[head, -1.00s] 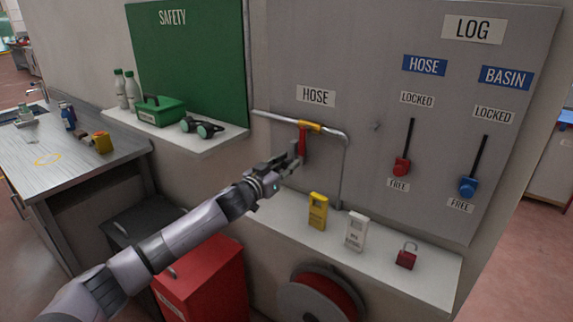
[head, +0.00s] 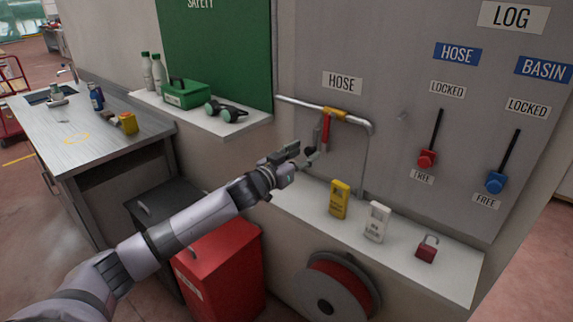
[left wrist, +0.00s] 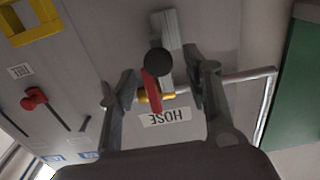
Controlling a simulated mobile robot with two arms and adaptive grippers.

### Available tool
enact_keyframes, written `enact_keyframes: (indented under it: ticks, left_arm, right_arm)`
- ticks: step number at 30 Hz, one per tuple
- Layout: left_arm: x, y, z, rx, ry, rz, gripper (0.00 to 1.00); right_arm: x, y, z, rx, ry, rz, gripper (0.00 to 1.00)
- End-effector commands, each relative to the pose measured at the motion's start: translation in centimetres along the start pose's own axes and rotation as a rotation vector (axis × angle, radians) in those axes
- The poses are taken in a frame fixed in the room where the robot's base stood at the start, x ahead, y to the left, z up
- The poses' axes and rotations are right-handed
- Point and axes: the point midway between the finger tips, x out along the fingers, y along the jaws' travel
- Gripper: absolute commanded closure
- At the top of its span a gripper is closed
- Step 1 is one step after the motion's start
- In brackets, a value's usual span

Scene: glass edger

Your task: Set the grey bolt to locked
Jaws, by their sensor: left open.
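My left gripper (head: 292,160) is open in front of the wall panel, just left of and below the red lever (head: 325,130) on the hose pipe. In the left wrist view its open fingers (left wrist: 160,88) straddle the line of sight to a black round knob (left wrist: 158,62). Behind the knob is a grey bar (left wrist: 170,30), which may be the grey bolt; whether it stands at locked or free cannot be told. The red lever (left wrist: 151,92) and yellow collar appear just beyond the knob. No contact with the knob is visible. My right gripper is out of view.
The panel holds a red slider (head: 427,159) and a blue slider (head: 495,183), both at FREE. Below, a white shelf (head: 310,205) carries a yellow tag (head: 339,198), a white tag (head: 376,221) and a red padlock (head: 427,249). A hose reel (head: 335,290) hangs underneath.

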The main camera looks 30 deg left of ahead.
Motion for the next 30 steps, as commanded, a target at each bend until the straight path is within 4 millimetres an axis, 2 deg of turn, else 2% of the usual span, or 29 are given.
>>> enact_keyframes:
  ticks: [3, 9, 15, 21, 30]
  left_arm:
    - [-2.2, 0.0, 0.2, 0.0, -0.003, 0.001, 0.55]
    - [-5.3, 0.0, 0.2, 0.0, -0.003, 0.0, 0.55]
    - [-7.6, 0.0, 0.1, -0.001, -0.001, 0.001, 0.55]
    - [-8.6, 0.0, 0.0, 0.0, 0.001, 0.0, 0.55]
    - [-8.8, -0.1, -0.1, 0.0, 0.001, 0.0, 0.55]
  right_arm:
    - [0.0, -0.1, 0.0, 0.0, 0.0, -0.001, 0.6]
    - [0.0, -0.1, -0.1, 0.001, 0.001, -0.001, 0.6]
    - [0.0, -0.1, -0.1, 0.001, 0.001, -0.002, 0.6]
    - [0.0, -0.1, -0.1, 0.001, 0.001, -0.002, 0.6]
    - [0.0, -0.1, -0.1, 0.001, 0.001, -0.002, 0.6]
